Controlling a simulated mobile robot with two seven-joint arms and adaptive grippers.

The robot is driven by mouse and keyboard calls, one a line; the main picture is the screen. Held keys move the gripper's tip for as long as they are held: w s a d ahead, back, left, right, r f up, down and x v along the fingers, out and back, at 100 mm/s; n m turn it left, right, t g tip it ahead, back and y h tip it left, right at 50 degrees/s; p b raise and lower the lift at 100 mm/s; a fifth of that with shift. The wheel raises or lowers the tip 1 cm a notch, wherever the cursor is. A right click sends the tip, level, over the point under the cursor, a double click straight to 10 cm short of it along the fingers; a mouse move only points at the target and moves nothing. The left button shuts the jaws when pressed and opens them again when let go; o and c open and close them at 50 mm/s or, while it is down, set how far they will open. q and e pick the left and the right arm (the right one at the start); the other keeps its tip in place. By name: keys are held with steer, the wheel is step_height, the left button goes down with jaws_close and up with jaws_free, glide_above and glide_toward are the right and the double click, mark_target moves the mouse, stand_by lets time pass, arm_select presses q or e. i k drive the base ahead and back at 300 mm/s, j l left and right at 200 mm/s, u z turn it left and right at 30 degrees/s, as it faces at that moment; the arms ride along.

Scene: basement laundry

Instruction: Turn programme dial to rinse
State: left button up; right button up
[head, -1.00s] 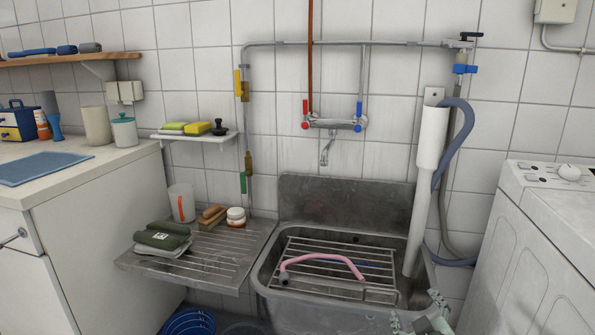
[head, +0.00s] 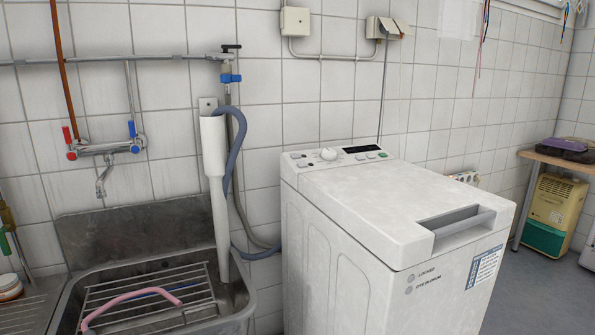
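The programme dial (head: 329,154) is a round white knob on the control panel (head: 345,155) at the back of the white top-loading washing machine (head: 390,215). Small buttons and a dark display (head: 362,149) sit beside it. The dial's markings are too small to read, so I cannot tell its setting. The machine's lid (head: 395,200) is closed. Neither of my grippers is in the head view, and nothing touches the dial.
A steel sink (head: 235,310) with a wire rack and a pink hose (head: 135,297) stands left of the machine. A grey-blue hose (head: 238,150) and white standpipe (head: 215,165) rise between them. Floor is clear at right, before a bench (head: 555,158) and a yellow-green unit (head: 550,213).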

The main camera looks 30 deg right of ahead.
mark_target(327, 154)
steer(key=z, duration=1.3)
steer(key=k+j+z, duration=0.2)
steer(key=i+l, duration=0.05)
